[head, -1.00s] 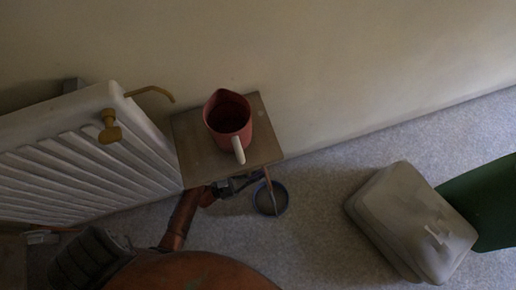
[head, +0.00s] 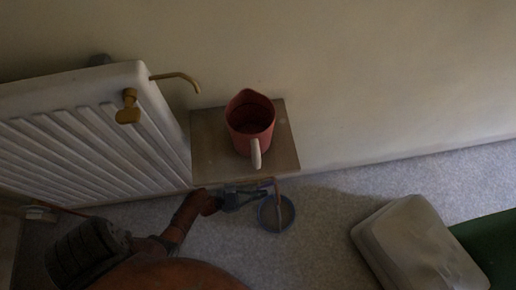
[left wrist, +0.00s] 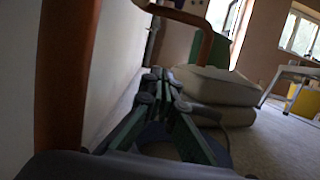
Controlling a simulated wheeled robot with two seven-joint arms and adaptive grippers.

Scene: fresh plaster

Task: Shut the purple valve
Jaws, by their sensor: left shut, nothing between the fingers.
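I cannot make out a purple valve in either view. My left gripper (head: 262,190) is low, just in front of the wooden stand's front edge and close to the blue-grey bowl (head: 264,217) on the floor. In the left wrist view its fingers (left wrist: 160,80) are together, with nothing seen between them. An orange-brown curved bar (left wrist: 205,40) shows beyond them. My right gripper is not seen.
A red jug (head: 249,122) with a pale handle stands on the wooden stand (head: 209,150) against the wall. A grey cushion (head: 415,243) lies at lower right beside something green (head: 490,245). The carpet between bowl and cushion is clear.

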